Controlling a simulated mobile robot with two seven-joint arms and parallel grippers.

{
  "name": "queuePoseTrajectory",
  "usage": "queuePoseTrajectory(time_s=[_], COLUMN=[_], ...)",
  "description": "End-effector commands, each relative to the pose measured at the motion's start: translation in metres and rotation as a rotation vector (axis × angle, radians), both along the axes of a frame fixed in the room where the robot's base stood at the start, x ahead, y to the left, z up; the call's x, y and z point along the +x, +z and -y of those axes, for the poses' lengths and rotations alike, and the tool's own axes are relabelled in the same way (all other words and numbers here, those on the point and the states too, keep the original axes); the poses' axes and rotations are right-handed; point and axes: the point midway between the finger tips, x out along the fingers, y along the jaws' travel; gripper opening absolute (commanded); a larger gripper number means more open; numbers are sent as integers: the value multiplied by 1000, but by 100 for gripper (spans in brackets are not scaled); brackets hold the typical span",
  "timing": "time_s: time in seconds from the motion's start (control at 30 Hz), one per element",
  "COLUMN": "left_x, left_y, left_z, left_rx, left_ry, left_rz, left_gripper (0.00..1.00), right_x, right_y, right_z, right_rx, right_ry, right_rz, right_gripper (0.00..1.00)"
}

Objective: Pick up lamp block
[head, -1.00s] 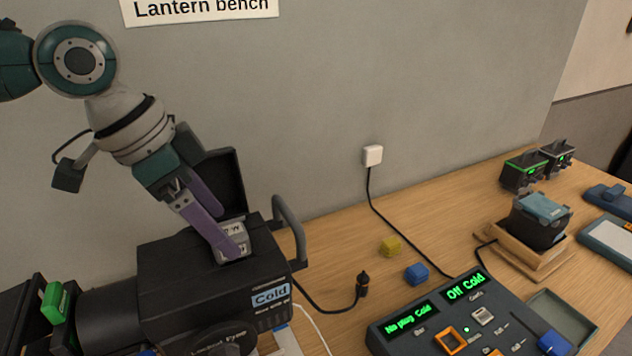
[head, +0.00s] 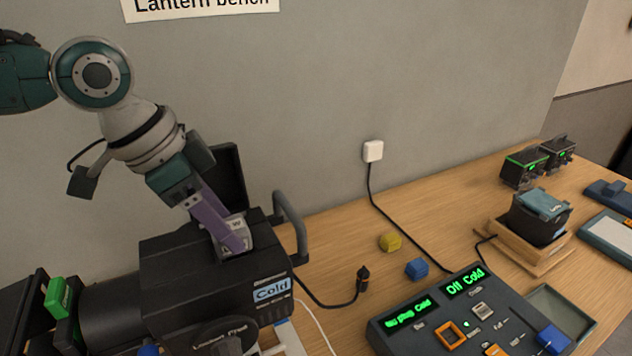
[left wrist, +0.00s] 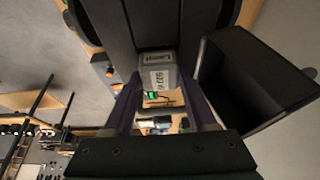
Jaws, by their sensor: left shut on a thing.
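The lamp block (head: 239,236) is a small pale grey block with dark lettering, at the open top of the black lantern housing (head: 190,262). My left gripper (head: 232,234) comes down from the upper left with purple fingers and is shut on the block. The block also shows between the fingers in the left wrist view (left wrist: 158,78). Its lower part is hidden in the head view, so I cannot tell how far it is clear of the opening. The housing's black lid (head: 226,180) stands open behind it. My right gripper is not in view.
A black handle (head: 291,222) rises at the housing's right. A yellow block (head: 390,241) and a blue block (head: 416,268) lie on the wooden bench (head: 335,240). A control panel (head: 450,315) reads "Off Cold". A wooden tray (head: 525,250) holds a dark device.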

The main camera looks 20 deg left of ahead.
Motion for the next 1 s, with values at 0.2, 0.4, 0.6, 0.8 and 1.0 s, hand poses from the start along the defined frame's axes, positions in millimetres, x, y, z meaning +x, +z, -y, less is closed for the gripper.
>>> queuePoseTrajectory(time_s=[0.2,0.4,0.6,0.8,1.0], left_x=[0,1,1,2,2], left_y=[0,3,25,69,129], left_z=[0,0,0,0,0], left_rx=[-1,0,-1,0,-1], left_ry=[0,0,-1,-1,0], left_rz=[1,1,6,11,11], left_gripper=[12,12,12,12,12], right_x=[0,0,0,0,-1], right_y=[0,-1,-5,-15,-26], right_z=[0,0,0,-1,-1], right_rx=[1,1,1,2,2], right_ry=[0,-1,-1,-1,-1], right_rz=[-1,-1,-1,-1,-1], right_gripper=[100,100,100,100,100])
